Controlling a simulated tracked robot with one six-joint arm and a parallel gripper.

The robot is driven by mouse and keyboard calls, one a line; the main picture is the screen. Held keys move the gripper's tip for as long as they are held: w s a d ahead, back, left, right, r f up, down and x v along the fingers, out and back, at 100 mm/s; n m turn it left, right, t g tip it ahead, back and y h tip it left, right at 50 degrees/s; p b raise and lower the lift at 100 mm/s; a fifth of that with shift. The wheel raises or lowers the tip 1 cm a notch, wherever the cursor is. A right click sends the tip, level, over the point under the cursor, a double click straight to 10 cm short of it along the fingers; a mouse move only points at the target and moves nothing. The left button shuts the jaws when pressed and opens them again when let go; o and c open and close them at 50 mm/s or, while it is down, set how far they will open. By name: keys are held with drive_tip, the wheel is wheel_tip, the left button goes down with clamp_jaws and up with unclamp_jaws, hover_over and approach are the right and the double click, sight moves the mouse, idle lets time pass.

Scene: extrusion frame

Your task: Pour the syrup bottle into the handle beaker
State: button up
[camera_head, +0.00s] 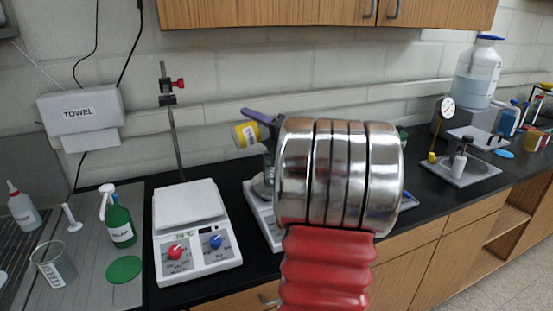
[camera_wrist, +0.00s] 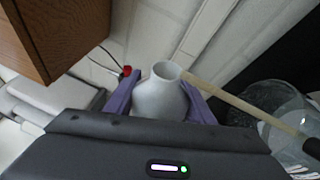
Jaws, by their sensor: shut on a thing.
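My gripper (camera_wrist: 160,97) is shut on a pale, open-necked bottle, which I take as the syrup bottle (camera_wrist: 160,98), with a purple finger on each side. In the head view this bottle (camera_head: 247,134) shows a yellow label and looks tilted, raised above the counter; my arm hides part of it. A large clear vessel (camera_wrist: 275,103) stands apart at the right of the wrist view; it may be the handle beaker, but I cannot tell. A clear beaker (camera_head: 52,266) stands at the far left in the head view; no handle is plain on it.
A hotplate (camera_head: 195,237) with red and blue knobs is left of my arm, with a clamp stand (camera_head: 172,120) behind it. A green bottle (camera_head: 120,222) stands farther left. A wooden cabinet (camera_head: 270,12) hangs above. My arm hides the middle of the counter.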

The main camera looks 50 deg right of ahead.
drive_tip(key=shift+f+m, duration=0.1)
drive_tip(key=shift+m, duration=0.2)
idle(0.9)
drive_tip(key=shift+r+m+t+p, duration=0.35)
drive_tip(key=shift+m+p, duration=0.2)
drive_tip(key=shift+m, duration=0.15)
idle(1.8)
drive_tip(key=n, duration=0.2)
drive_tip(key=n+g, duration=0.1)
drive_tip(key=n, duration=0.1)
drive_tip(key=shift+f+g, duration=0.25)
drive_tip(key=shift+f, duration=0.1)
drive_tip(key=shift+s+d+f+n+g, duration=0.1)
drive_tip(key=shift+f+n+g, duration=0.3)
drive_tip(key=shift+n, duration=0.4)
drive_tip(key=shift+f, duration=0.15)
